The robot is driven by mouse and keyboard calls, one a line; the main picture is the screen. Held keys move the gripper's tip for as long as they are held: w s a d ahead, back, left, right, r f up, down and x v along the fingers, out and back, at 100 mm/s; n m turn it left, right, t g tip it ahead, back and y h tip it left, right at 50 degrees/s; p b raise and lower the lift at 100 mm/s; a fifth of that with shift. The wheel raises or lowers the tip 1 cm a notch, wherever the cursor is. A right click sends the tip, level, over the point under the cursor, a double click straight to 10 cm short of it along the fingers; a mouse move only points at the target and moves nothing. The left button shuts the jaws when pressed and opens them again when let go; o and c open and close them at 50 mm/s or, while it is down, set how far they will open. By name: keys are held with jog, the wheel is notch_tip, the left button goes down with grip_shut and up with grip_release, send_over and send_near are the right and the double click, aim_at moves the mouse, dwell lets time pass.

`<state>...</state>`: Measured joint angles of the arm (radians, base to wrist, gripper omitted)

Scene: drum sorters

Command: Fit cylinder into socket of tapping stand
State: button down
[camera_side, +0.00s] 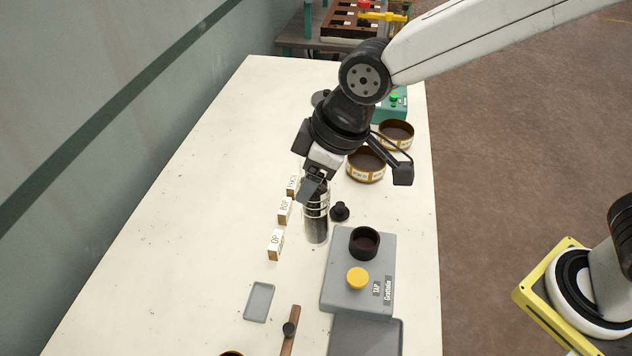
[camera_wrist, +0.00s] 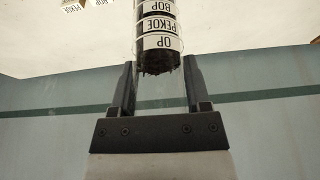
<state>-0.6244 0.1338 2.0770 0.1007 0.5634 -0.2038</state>
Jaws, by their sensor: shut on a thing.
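The cylinder (camera_side: 316,230) is upright in the side view, with pale bands above a grey lower part. In the wrist view the cylinder (camera_wrist: 160,24) shows labels BOP, PEKOE and OP and a dark, ragged-looking end. My gripper (camera_side: 315,190) is shut on its upper part, with one finger on each side in the wrist view. The grey tapping stand (camera_side: 338,296) is to the right and nearer the camera. Its black round socket (camera_side: 364,243) looks empty, and a yellow button (camera_side: 357,278) sits in front of it. I cannot tell whether the cylinder's bottom touches the table.
Label blocks, including BOP (camera_side: 285,210) and OP (camera_side: 275,245), stand left of the cylinder. A black knobbed piece (camera_side: 340,211) is close on its right. Round tins (camera_side: 367,166) stand behind. A small grey tray (camera_side: 259,301) lies in front. The table's left side is clear.

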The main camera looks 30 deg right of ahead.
jog(key=w+d+m+h, duration=0.1)
jog(key=w+d+m, duration=0.2)
jog(key=d, duration=0.5)
jog(key=w+d+r+m+t+h, duration=0.1)
jog(key=w+d+m, duration=0.3)
jog(key=d, duration=0.5)
jog(key=w+d+m+h, duration=0.2)
jog(key=w+d+m, duration=0.2)
jog(key=d, duration=0.4)
jog(key=shift+w+d+r+m, duration=0.15)
jog(key=shift+d+r+m, duration=0.25)
jog(key=shift+m, duration=0.1)
jog(key=shift+f, duration=0.25)
jog(key=s+d+f+n+y, duration=0.1)
jog(key=s+d+f+n, duration=0.1)
jog(key=d+f, duration=0.5)
jog(key=shift+f+n+t, duration=0.3)
jog(key=shift+f+n, duration=0.15)
jog(key=shift+n, duration=0.25)
jog(key=shift+a, duration=0.15)
